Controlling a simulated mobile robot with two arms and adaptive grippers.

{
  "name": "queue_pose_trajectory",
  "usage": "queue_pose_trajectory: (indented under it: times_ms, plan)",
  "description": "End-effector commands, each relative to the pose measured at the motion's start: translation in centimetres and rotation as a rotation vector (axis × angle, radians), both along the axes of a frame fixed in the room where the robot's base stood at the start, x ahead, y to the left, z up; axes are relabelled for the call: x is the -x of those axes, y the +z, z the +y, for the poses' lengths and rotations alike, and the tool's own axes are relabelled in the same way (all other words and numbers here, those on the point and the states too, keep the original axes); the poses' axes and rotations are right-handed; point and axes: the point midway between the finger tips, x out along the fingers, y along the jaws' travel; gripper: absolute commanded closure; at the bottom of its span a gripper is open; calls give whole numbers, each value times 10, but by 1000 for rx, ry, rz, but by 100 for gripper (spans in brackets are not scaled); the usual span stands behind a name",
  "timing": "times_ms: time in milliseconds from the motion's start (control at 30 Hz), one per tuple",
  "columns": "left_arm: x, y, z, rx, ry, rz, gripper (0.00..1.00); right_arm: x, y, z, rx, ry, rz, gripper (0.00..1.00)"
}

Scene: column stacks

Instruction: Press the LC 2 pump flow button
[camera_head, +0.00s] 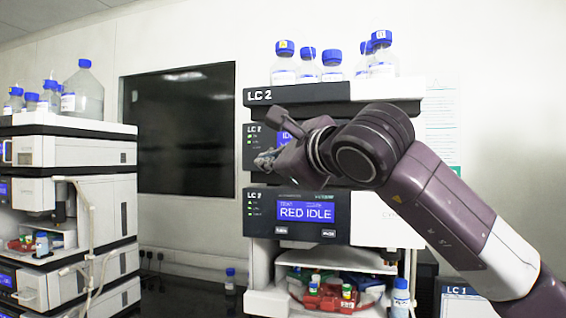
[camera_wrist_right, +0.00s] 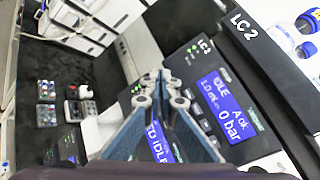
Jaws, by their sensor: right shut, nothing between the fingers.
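The LC 2 stack (camera_head: 300,92) stands right of centre in the head view. Its upper module (camera_head: 256,132) has a blue display, mostly hidden behind my right arm. In the right wrist view, this pump display (camera_wrist_right: 221,105) reads IDLE, 1.0 mL and 0 bar. My right gripper (camera_head: 266,160) is shut and empty, in front of the lower left part of that module. Its fingertips (camera_wrist_right: 161,80) meet near the module's left side, close to the small green lights. I cannot make out the flow button; the gripper covers part of the panel. My left gripper is not in view.
Below is a module with a display (camera_head: 306,211) reading RED IDLE and two small buttons. Blue-capped bottles (camera_head: 332,67) stand on top of the stack. A tray with red racks and vials (camera_head: 328,297) sits below. Another instrument stack (camera_head: 90,155) stands at the left.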

Motion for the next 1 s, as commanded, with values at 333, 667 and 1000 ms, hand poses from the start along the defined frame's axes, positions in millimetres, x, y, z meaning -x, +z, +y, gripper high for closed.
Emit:
queue_pose_trajectory:
  times_ms: [333,667,1000]
  plan:
    - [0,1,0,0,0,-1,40,-1,1,-1,3,-4,-2,100]
    - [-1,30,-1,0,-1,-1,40,-29,6,-10,1,-5,4,100]
    - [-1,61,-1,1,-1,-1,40,-71,3,-23,0,-4,2,100]
